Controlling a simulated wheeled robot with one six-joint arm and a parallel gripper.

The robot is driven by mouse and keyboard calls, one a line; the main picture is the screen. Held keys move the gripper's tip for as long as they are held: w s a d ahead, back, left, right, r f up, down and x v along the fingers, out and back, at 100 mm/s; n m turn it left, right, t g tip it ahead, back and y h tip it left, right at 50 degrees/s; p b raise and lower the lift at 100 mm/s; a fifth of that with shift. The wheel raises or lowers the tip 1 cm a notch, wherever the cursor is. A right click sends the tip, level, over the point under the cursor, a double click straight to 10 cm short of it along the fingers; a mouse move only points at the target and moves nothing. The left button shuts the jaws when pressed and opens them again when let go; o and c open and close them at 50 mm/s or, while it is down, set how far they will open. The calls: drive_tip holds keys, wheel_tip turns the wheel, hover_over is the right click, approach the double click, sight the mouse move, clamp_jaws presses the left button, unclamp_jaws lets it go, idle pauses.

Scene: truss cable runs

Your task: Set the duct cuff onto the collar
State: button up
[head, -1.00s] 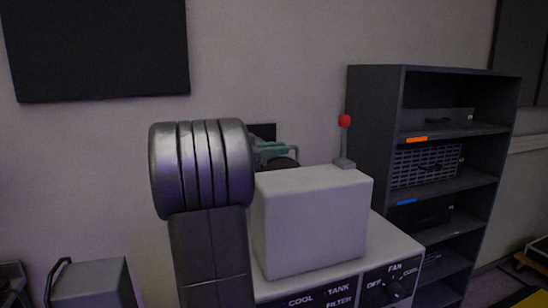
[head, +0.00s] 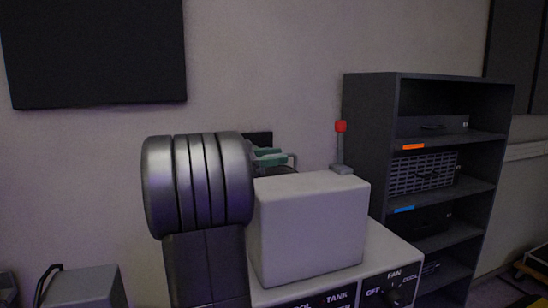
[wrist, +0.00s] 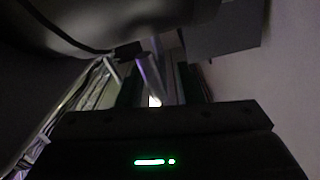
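In the head view, teal-green parts (head: 268,157) that look like my gripper's fingers show behind the white box. A dark rounded thing (head: 276,170) lies just below them, mostly hidden by the box; I cannot tell whether it is the duct cuff or the collar. In the wrist view, my gripper (wrist: 158,88) has its two dark fingers apart. A pale grey bar or tube stands between them; I cannot tell whether they grip it. Neither cuff nor collar can be made out for certain.
The white box (head: 308,225) stands on a white unit (head: 385,255) with a fan dial. A red-knobbed lever (head: 341,140) rises behind it. A dark shelf rack (head: 370,150) stands right. A grey case (head: 85,288) is at lower left. A dark panel (head: 95,50) hangs on the wall.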

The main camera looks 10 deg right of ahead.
drive_tip(key=s+a+b, duration=0.2)
drive_tip(key=a+b, duration=0.1)
drive_tip(key=a, duration=1)
drive_tip(key=shift+s+a+b, duration=0.25)
drive_tip(key=shift+s+b, duration=0.05)
drive_tip(key=shift+b, duration=0.05)
